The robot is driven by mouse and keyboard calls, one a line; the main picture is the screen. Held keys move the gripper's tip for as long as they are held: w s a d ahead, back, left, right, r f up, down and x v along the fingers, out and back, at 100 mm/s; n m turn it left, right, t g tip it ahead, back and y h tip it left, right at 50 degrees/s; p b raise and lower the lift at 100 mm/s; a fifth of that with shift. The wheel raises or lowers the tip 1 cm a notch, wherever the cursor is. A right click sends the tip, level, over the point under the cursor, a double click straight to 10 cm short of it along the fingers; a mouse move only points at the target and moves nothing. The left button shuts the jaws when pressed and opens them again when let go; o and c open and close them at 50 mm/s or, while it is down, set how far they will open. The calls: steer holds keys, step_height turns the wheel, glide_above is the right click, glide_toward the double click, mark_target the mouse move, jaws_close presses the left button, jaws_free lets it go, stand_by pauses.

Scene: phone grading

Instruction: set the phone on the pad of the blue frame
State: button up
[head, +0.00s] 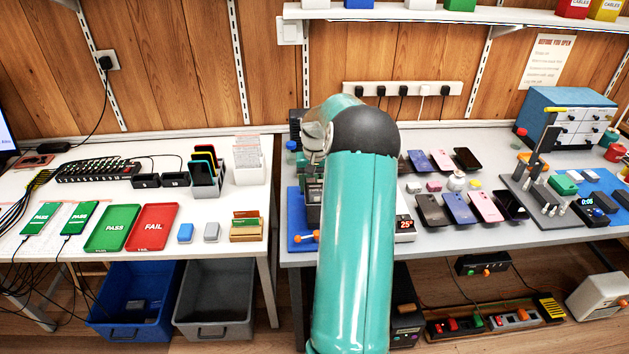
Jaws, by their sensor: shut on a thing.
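My teal arm rises through the middle of the head view, and its dark elbow hides much behind it. A grey-teal link of mine bends down to the left of the elbow. My gripper is hidden, so its fingers and anything in them do not show. A blue flat piece with an orange knob, perhaps the blue frame (294,210), shows at the left edge of the right table. Its pad cannot be made out; dark parts and my arm cover its right side. Several phones (462,208) lie in two rows right of my arm; I cannot tell which is the task's.
A clock-like display (405,228) stands close right of my arm. A grey stand (540,200) and a blue drawer cabinet (567,117) are farther right. The left table holds a green PASS tray (113,228) and a red FAIL tray (152,228). A gap separates the tables.

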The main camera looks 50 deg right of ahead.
mark_target(315, 211)
steer(key=shift+w+f, duration=0.2)
steer(key=shift+f, duration=0.2)
steer(key=shift+s+a+f, duration=0.15)
steer(key=shift+s+f, duration=0.1)
steer(key=shift+f, duration=0.35)
steer(key=shift+w+f, duration=0.15)
steer(key=shift+f, duration=2.75)
steer(key=shift+f, duration=0.4)
steer(key=o, duration=1.3)
steer(key=shift+o, duration=0.2)
steer(key=shift+r, duration=0.65)
steer(key=shift+r, duration=3.45)
